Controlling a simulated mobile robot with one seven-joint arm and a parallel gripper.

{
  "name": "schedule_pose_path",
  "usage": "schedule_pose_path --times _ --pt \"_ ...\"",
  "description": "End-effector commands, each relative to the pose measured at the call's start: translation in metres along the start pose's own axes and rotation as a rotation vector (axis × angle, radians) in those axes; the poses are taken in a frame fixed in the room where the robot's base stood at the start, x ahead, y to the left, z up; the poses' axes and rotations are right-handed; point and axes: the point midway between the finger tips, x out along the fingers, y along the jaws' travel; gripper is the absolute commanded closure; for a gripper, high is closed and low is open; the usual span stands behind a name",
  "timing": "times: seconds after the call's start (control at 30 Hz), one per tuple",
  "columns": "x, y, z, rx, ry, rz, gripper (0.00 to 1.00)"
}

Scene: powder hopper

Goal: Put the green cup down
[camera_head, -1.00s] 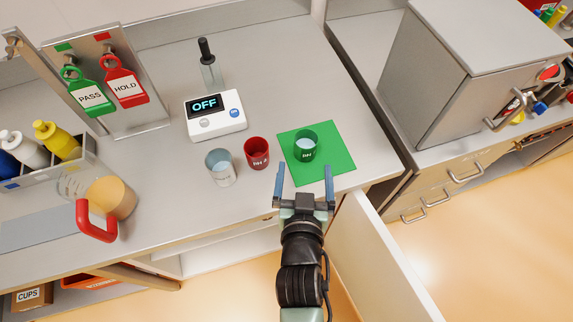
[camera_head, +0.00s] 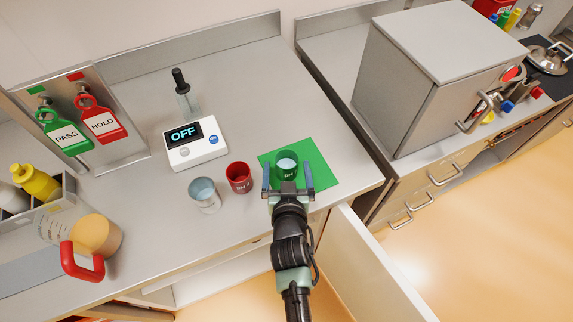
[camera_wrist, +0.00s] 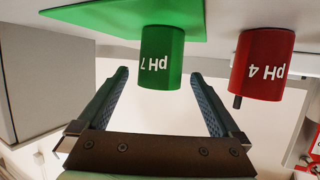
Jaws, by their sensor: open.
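The green cup (camera_head: 287,171), labelled pH 7 in the wrist view (camera_wrist: 161,57), stands upright on the green mat (camera_head: 320,171). It holds something pale. My gripper (camera_head: 287,178) is open, its two fingers on either side of the cup in the head view. The wrist view is upside down and shows the cup between the open fingers (camera_wrist: 160,75), with a gap to each finger. How deep the cup sits between them I cannot tell exactly.
A red cup (camera_head: 239,178), labelled pH 4, stands just left of the mat, with a clear beaker (camera_head: 204,195) beside it. A white meter (camera_head: 195,143) reading OFF is behind them. An open drawer or door (camera_head: 370,265) juts out below the counter's front edge.

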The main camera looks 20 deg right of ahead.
Motion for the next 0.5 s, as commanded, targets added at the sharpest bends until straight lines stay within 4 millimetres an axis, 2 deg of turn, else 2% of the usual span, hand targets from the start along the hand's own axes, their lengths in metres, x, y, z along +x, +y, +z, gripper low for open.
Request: schedule_pose_path --times 0.2,0.5 --pt "0.025 0.000 0.001 0.000 0.000 0.000 0.00" --pt "0.031 0.000 0.001 0.001 0.001 -0.001 0.00"
